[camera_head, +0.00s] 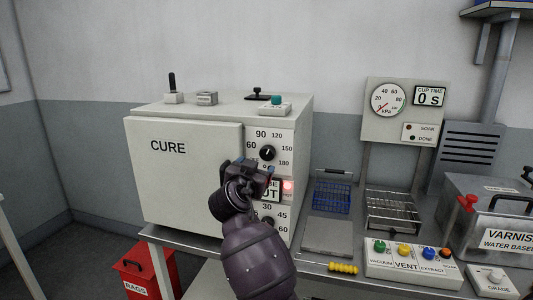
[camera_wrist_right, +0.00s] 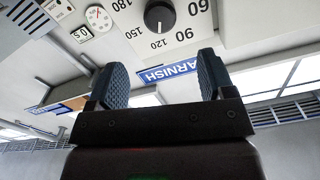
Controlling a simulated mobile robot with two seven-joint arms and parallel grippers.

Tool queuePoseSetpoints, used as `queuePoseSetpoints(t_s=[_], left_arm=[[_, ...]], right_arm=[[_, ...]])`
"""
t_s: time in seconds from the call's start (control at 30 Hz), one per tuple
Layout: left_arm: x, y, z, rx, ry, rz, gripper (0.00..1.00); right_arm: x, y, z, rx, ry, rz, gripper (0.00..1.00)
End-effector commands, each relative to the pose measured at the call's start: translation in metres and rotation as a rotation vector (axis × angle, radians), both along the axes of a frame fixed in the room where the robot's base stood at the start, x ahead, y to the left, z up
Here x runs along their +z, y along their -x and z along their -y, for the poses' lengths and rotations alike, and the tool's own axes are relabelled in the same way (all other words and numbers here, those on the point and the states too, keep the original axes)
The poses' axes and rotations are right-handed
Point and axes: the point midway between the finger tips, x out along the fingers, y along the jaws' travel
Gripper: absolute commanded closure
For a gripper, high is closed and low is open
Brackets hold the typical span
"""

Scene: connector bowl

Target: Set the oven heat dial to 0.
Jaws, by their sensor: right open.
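The oven (camera_head: 185,180), a pale box marked CURE, stands on the bench with its door shut. Its upper dial (camera_head: 267,153) is a black round knob ringed by 60, 90, 120, 150 and 180. In the right wrist view this dial (camera_wrist_right: 159,16) shows upside down, its white mark pointing between 90 and 120. My right gripper (camera_head: 254,174) is just below the dial in the head view, apart from it. In the wrist view its fingers (camera_wrist_right: 163,82) are spread and empty. The dial's 0 mark is not readable. My left gripper is not in view.
A lower dial marked 30, 45, 60 and a display are partly hidden behind my right arm. A red lamp (camera_head: 288,186) glows beside the display. A blue basket (camera_head: 332,197), a wire rack (camera_head: 393,209) and a button box (camera_head: 412,262) stand to the right.

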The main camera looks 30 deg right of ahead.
Motion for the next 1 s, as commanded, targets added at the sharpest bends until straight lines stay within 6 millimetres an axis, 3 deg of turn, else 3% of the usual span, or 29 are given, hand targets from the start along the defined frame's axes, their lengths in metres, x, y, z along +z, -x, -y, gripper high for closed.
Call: queuePoseSetpoints(t_s=[0.6,1.0], left_arm=[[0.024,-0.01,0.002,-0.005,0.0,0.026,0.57],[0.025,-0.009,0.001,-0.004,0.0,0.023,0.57]], right_arm=[[0.001,-0.058,0.067,0.0,0.002,-0.002,0.25],[0.0,-0.069,0.08,0.001,0.0,-0.001,0.25]])
